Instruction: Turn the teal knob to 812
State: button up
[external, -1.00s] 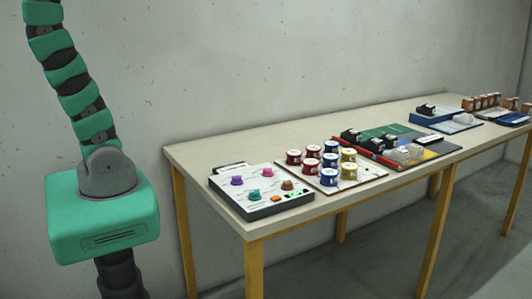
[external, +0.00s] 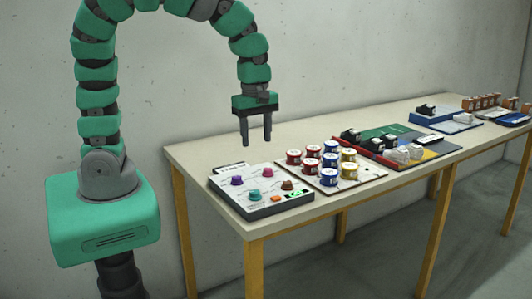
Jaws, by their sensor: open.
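The teal knob (external: 254,195) sits on the front left part of a grey control panel (external: 222,199) at the near left end of the table. A purple knob (external: 236,181), a magenta knob (external: 267,173) and a brown knob (external: 288,185) are on the same panel. Dial markings are too small to read. My gripper (external: 256,143) points down above the panel's back part, open and empty, apart from all the knobs.
An orange button (external: 276,198) and a small green display are at the panel's front. Right of the panel, several red, blue and yellow spools (external: 330,160) stand on a board. Trays with blocks and shoe-like items (external: 402,153) lie farther right. The table (external: 215,150) is bare behind the panel.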

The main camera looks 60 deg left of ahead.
aim_at(255, 191)
jog(key=shift+n, duration=0.3)
jog(key=f, duration=1.4)
jog(key=shift+s+f, duration=0.35)
jog(key=shift+s, duration=0.05)
jog(key=c, duration=1)
